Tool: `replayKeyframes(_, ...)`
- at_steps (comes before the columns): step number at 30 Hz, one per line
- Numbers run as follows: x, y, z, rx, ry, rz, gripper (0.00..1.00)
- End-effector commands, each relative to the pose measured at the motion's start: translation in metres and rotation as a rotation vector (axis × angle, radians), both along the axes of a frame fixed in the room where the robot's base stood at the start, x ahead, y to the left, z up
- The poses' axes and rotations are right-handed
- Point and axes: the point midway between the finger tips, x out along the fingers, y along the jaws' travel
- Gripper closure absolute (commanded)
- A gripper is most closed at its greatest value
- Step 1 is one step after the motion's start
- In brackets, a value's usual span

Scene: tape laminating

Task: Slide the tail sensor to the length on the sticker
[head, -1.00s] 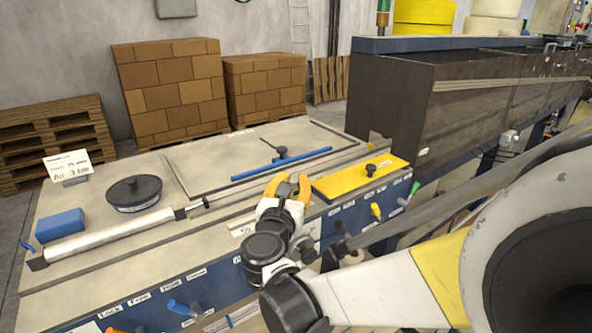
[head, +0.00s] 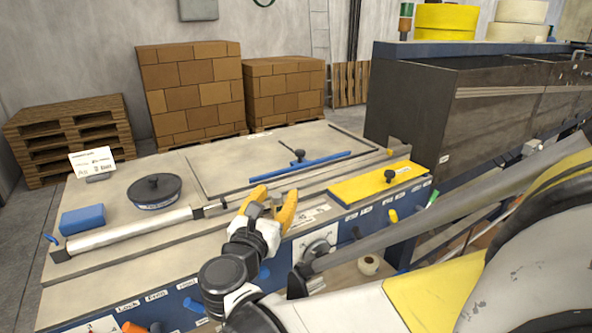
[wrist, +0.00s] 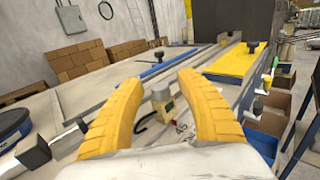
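My gripper (head: 275,196) has yellow fingers and is open over the rail at the front of the bench. A small block with a pale grey round knob stands between the fingers in the wrist view (wrist: 160,97); it looks like the tail sensor. I see a gap on both sides of the knob, with no clear contact. In the head view this knob (head: 278,201) is partly hidden by the fingers. A pale scale strip with figures (wrist: 181,127) lies beside the block. A white card (head: 92,162) stands at the left; its print is too small to read.
A yellow plate with a black knob (head: 372,184) lies right of my gripper. A blue bar (head: 305,165) lies behind it. A dark tank (head: 440,110) stands at right.

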Motion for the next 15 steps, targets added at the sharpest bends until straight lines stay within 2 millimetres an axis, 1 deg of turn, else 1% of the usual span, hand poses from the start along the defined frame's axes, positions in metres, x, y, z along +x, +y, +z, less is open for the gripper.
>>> replayKeyframes(5, 0.000, 0.000, 0.002, 0.000, 0.000, 0.000, 0.56)
replayKeyframes(8, 0.000, 0.000, 0.011, 0.000, 0.000, 0.000, 0.56)
replayKeyframes(11, 0.000, 0.000, 0.029, 0.000, 0.000, 0.000, 0.56)
replayKeyframes(15, 0.000, 0.000, 0.059, 0.000, 0.000, 0.000, 0.56)
